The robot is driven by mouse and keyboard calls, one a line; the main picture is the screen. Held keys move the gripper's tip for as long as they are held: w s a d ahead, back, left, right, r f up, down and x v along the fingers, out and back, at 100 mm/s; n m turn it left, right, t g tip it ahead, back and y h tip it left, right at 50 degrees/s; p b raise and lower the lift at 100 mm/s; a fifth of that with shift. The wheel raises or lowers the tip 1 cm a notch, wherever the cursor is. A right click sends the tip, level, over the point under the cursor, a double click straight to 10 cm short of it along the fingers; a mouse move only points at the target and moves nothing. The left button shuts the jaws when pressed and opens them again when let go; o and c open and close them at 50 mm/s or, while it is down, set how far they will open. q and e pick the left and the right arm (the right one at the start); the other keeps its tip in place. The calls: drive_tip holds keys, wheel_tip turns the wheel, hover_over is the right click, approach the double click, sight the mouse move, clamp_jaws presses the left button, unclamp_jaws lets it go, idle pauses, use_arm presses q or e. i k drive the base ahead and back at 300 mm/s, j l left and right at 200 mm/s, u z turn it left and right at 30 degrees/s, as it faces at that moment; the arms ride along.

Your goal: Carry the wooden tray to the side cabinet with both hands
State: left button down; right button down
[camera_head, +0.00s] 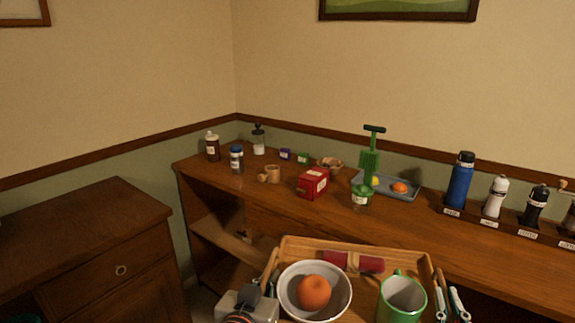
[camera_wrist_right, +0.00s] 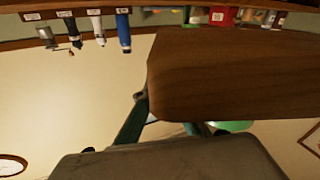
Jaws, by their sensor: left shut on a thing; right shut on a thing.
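The wooden tray (camera_head: 405,257) is in front of me at the bottom of the head view, in front of the counter. It carries a white bowl (camera_head: 288,302) with an orange (camera_head: 314,292), a green mug (camera_head: 402,299) and a red roll (camera_head: 352,262). My left gripper (camera_head: 267,289) is shut on the tray's left side. My right gripper (camera_head: 442,300) is shut on its right side. In the right wrist view the tray's wood (camera_wrist_right: 230,75) fills the middle, beside a gripper finger (camera_wrist_right: 132,122). The side cabinet (camera_head: 85,215) stands at the left with a bare top.
The long wooden counter (camera_head: 285,217) holds bottles, a red box (camera_head: 313,183), a blue-grey tray (camera_head: 405,194) and a labelled rack with a blue bottle (camera_head: 461,181). A gap separates the side cabinet from the counter. The cabinet's visible top is clear.

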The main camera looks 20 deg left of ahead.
sight(84, 217)
drive_tip(key=i+u, duration=0.4)
drive_tip(key=u, duration=1.4)
drive_tip(key=i+j, duration=0.1)
drive_tip(key=i, duration=0.6)
drive_tip(key=i+j+u, duration=0.1)
drive_tip(key=i, duration=0.65)
